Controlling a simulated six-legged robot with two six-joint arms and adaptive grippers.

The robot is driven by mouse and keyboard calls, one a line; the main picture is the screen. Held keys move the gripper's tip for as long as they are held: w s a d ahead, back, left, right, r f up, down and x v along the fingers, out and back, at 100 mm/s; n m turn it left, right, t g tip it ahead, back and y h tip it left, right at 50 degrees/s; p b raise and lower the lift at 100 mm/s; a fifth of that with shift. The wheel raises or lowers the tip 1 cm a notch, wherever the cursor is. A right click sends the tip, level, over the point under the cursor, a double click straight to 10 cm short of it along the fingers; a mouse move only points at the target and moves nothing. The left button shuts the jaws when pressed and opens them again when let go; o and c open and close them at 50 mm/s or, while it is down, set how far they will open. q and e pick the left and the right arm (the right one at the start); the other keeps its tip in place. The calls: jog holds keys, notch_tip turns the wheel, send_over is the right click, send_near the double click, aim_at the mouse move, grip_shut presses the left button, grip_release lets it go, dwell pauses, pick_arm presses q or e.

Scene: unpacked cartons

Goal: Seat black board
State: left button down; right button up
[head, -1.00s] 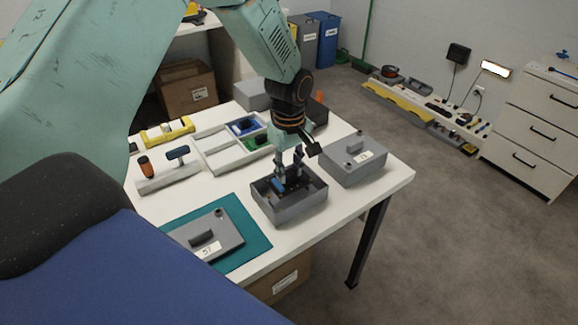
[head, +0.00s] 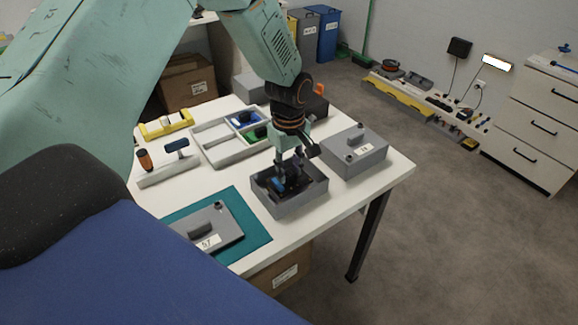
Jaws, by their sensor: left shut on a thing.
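The black board (head: 297,183) is inside the open grey box (head: 292,206) near the table's front right edge. Whether it lies flat on the box floor cannot be told. My left gripper (head: 289,179) points down into the box and is shut on the board; its fingers partly hide it. A small blue part (head: 279,184) shows beside the fingers in the box. My right gripper does not show.
A closed grey box (head: 355,158) stands close on the right. A grey lid (head: 207,233) lies on a teal mat (head: 252,241) at front left. Behind are a divided tray (head: 213,140) with blue and green boards, and a tool holder (head: 168,177).

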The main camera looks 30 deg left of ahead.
pick_arm(q)
jog(key=shift+f+b, duration=0.4)
jog(key=shift+f, duration=0.8)
jog(key=c, duration=0.9)
grip_release()
jog(key=shift+r, duration=0.1)
notch_tip(320, 180, up, 12)
